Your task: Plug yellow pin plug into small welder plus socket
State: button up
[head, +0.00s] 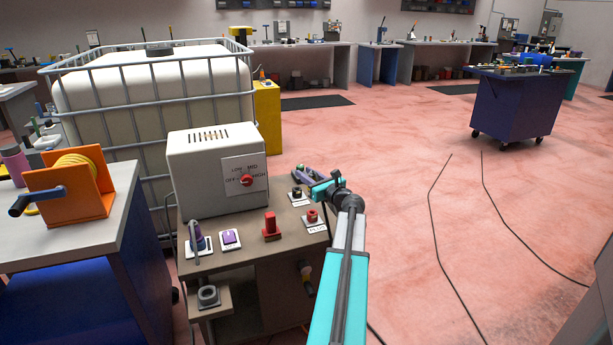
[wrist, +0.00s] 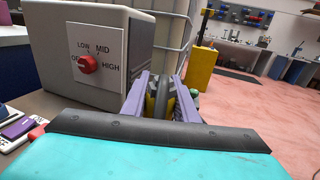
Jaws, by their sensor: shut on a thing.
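The small welder (head: 215,170) is a pale grey box with a red knob, standing on a small bench; its front is also in the wrist view (wrist: 97,45). My gripper (head: 305,172) is beyond the black socket, at the bench's far right corner. In the wrist view its purple fingers are shut on a dark piece with yellow on it (wrist: 160,98), seemingly the yellow pin plug. Its pin end is hidden.
A red upright piece (head: 271,226) and purple parts (head: 229,239) sit along the bench front. A dark, yellow-tipped piece (head: 305,268) is at the bench's right side. An orange reel (head: 75,185) stands at left. Cables lie on open floor at right.

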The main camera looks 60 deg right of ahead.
jog(key=shift+f+b, duration=2)
jog(key=shift+f, duration=0.7)
jog(key=shift+b, duration=0.6)
dwell(0.4)
jog(key=shift+f+b, duration=1.85)
jog(key=shift+f, duration=0.45)
dwell(0.7)
jog(key=o, duration=1.1)
jog(key=p+v, duration=0.1)
jog(key=v, duration=1.3)
jog(key=shift+w, duration=0.1)
